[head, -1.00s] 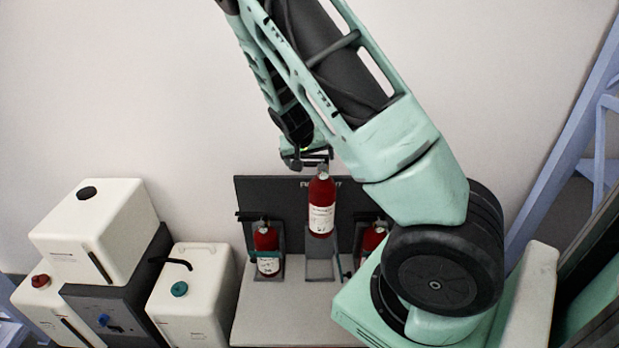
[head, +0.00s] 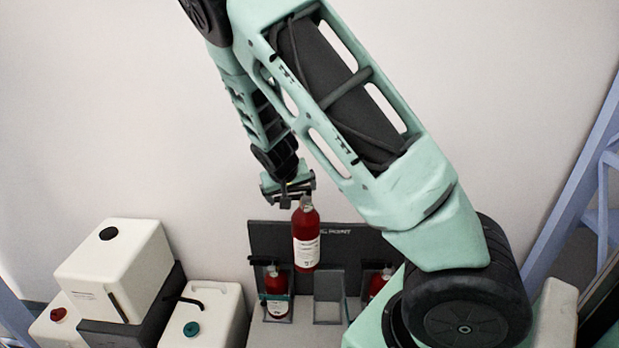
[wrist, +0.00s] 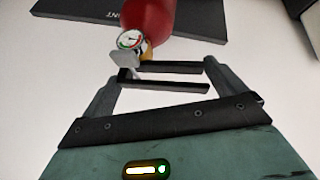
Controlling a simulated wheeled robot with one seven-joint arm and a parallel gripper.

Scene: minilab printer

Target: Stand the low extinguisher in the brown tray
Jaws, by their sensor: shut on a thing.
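My gripper (head: 291,195) is shut on the top of a red extinguisher (head: 306,236) with a white label. It hangs nearly upright in the air, in front of the dark back panel. In the wrist view my gripper (wrist: 162,78) holds it by the head, and the red body (wrist: 160,28) and round gauge show beyond the fingers. Two more red extinguishers, one at left (head: 276,289) and one at right (head: 379,282), stand lower in holders on the stand. An empty holder (head: 328,311) is between them. No brown tray is in view.
The dark back panel (head: 345,244) rises behind the stand. White containers with dark, red and teal caps, one of them (head: 118,262) on a dark box, are at the left. A bluish frame (head: 575,195) is at the right. The wall above is bare.

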